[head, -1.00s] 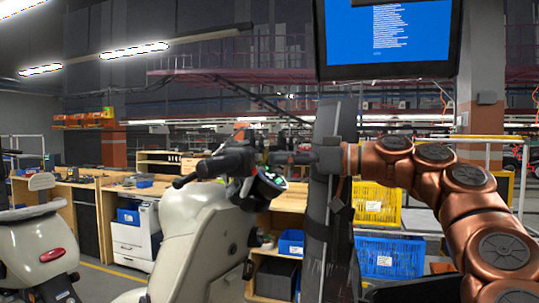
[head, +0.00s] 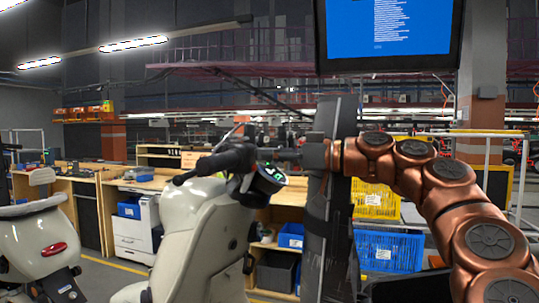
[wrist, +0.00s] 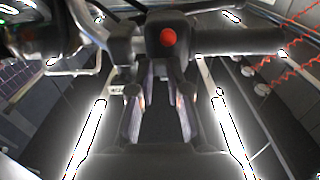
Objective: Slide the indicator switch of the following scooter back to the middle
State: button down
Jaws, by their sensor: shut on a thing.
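The cream scooter (head: 205,222) stands in the middle of the head view, with its black handlebar (head: 232,158) and a round lit display (head: 271,177). My gripper (head: 284,155) reaches in from the right at the handlebar. In the wrist view the handlebar (wrist: 245,41) crosses the top, with a black switch block (wrist: 166,55) bearing a red button (wrist: 168,37). The fingers of my gripper (wrist: 161,72) are close together at the near side of that block, shut on a small part there. The indicator switch itself is hidden by the fingertips, so its position cannot be told.
Another cream scooter (head: 40,240) stands at the left. A dark upright post (head: 332,200) is behind my wrist. Yellow (head: 376,200) and blue crates (head: 388,251) stand behind my arm. A screen (head: 388,32) hangs above.

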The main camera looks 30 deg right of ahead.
jog(key=shift+a+f+b, duration=0.1)
jog(key=shift+f+b, duration=0.05)
jog(key=shift+b, duration=0.15)
jog(key=shift+s+a+b, duration=0.25)
jog(key=shift+s+b, duration=0.05)
jog(key=shift+b, duration=0.45)
jog(key=shift+r, duration=0.2)
jog(key=c, duration=1.1)
grip_release()
jog(key=v, duration=1.2)
